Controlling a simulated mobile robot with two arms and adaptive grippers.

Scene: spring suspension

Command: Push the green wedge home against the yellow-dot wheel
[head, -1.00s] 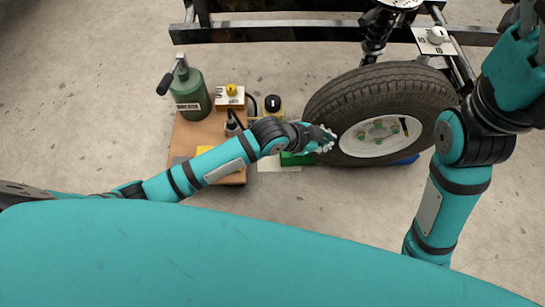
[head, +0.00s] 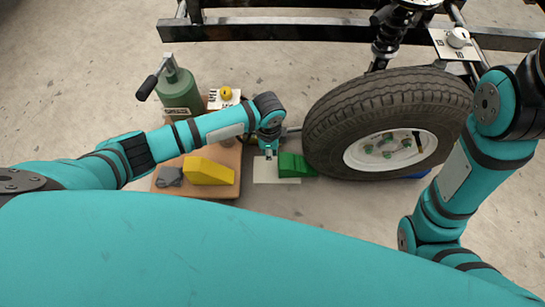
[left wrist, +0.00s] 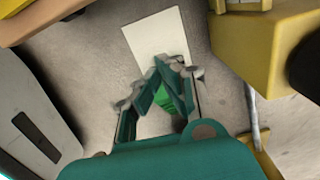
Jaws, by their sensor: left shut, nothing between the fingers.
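The green wedge (head: 295,166) lies on the floor at the left foot of the wheel's tyre (head: 335,125). Its right end meets the tyre's edge in the head view; I cannot tell whether it is pressed tight. The wheel has a white rim with green nuts and a small yellow mark (head: 418,139). My left gripper (head: 268,153) is shut and empty, just left of the wedge and pointing down. In the left wrist view its fingers (left wrist: 170,68) come together at the tips, with green (left wrist: 165,98) showing between them. My right gripper is out of view.
A white sheet (head: 264,177) lies under the wedge's left side. A black frame (head: 270,33) stands behind.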

